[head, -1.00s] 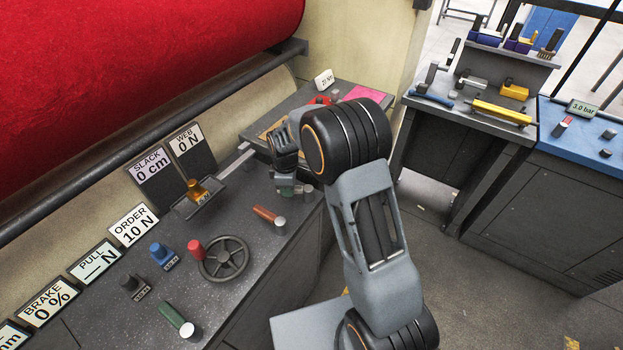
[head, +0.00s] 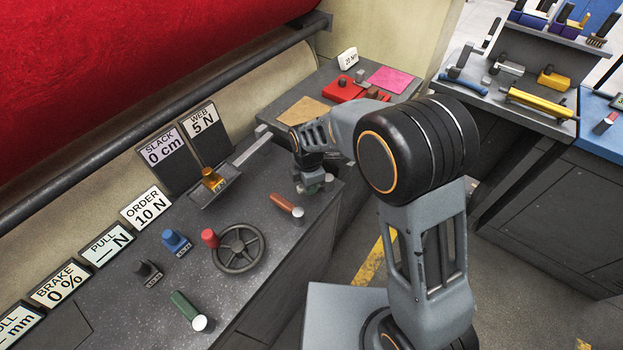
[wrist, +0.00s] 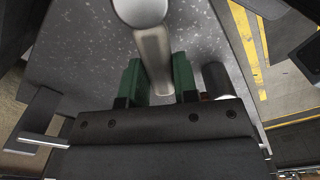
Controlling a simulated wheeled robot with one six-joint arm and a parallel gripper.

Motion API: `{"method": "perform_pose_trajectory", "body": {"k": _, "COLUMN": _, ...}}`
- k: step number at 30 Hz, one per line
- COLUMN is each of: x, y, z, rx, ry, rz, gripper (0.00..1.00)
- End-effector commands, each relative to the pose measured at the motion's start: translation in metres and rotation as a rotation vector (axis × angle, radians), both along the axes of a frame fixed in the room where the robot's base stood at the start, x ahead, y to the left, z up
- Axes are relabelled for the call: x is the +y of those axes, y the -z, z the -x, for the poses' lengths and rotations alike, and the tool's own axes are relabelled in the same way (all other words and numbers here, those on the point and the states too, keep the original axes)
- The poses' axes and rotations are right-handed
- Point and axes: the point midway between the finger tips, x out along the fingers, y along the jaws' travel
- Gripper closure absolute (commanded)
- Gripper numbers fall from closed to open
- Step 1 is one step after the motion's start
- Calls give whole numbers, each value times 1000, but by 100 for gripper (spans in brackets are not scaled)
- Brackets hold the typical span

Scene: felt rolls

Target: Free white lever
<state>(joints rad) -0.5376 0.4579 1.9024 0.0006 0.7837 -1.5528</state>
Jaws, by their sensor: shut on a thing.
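The white lever (wrist: 154,62) shows in the wrist view as a pale bar with a round grey end. It lies between the two green pads of my gripper (wrist: 158,82), which is shut on it. In the head view my gripper (head: 312,186) is low over the right end of the dark speckled bench, and it hides most of the lever. The exact contact between pads and lever is partly covered by the gripper body.
A brown lever (head: 286,204) is close beside my gripper. A handwheel (head: 240,247), a green lever (head: 185,305) and blue knob (head: 174,241) stand on the bench. The WEB sign (head: 199,119) reads 5 N. The red roll (head: 130,70) hangs behind.

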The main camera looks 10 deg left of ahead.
Motion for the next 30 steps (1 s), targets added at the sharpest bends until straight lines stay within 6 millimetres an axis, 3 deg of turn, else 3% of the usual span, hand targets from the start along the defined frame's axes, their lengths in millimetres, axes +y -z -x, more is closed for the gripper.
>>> {"method": "perform_pose_trajectory", "body": {"k": 12, "x": 5, "y": -1, "z": 1, "rx": -7, "ry": -22, "rz": -6, "gripper": 100}}
{"method": "perform_pose_trajectory", "body": {"k": 13, "x": 5, "y": -1, "z": 1, "rx": -7, "ry": -22, "rz": -6, "gripper": 69}}
{"method": "perform_pose_trajectory", "body": {"k": 18, "x": 2, "y": -1, "z": 0, "rx": -5, "ry": -14, "rz": -4, "gripper": 53}}
{"method": "perform_pose_trajectory", "body": {"k": 21, "x": 0, "y": -1, "z": -1, "rx": -4, "ry": -10, "rz": -3, "gripper": 47}}
{"method": "perform_pose_trajectory", "body": {"k": 30, "x": 0, "y": -6, "z": -1, "rx": -3, "ry": -9, "rz": -2, "gripper": 47}}
